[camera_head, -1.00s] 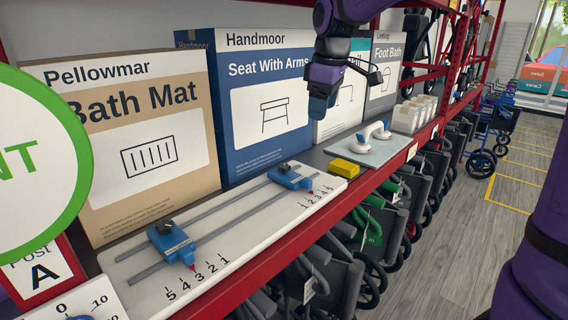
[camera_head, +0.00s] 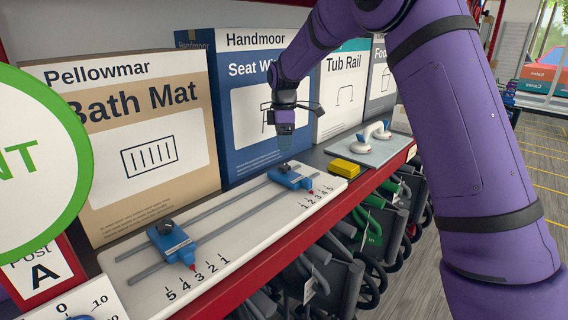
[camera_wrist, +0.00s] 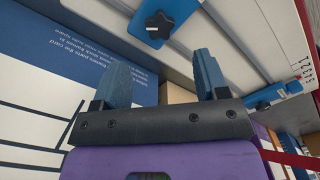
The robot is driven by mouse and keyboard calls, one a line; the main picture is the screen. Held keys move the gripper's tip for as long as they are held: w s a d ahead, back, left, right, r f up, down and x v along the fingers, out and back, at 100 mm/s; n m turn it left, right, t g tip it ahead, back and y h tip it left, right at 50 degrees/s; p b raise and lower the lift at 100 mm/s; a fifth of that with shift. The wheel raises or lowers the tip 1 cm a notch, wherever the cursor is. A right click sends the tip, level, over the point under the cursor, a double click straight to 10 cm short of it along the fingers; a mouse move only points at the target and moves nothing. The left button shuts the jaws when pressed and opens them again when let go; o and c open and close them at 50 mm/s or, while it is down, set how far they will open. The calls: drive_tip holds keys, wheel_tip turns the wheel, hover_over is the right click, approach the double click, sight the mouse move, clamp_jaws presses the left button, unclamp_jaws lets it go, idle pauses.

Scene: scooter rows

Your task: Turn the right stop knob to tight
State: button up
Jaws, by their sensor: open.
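The right stop is a blue block (camera_head: 291,180) on two grey rails of a white board, with a dark knob (camera_head: 284,168) on top. In the wrist view its black star-shaped knob (camera_wrist: 158,21) sits on the blue block (camera_wrist: 180,9), beyond the fingertips. My gripper (camera_head: 285,152) is just above this knob, pointing down. In the wrist view, my gripper (camera_wrist: 160,72) has its two blue fingers apart with nothing between them. I see no contact with the knob. The left stop (camera_head: 171,243), also blue with a dark knob, sits nearer the camera.
The white board (camera_head: 240,238) carries printed numbers by both stops. Tall boxes stand close behind it: Bath Mat (camera_head: 130,135) and the blue Handmoor box (camera_head: 232,100). A yellow block (camera_head: 344,168) and a grey plate with a white handle (camera_head: 370,150) lie to the right.

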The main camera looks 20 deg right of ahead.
sight(284, 165)
wheel_tip(284, 165, down, 8)
drive_tip(key=shift+r, duration=0.1)
idle(0.4)
drive_tip(key=c, duration=0.9)
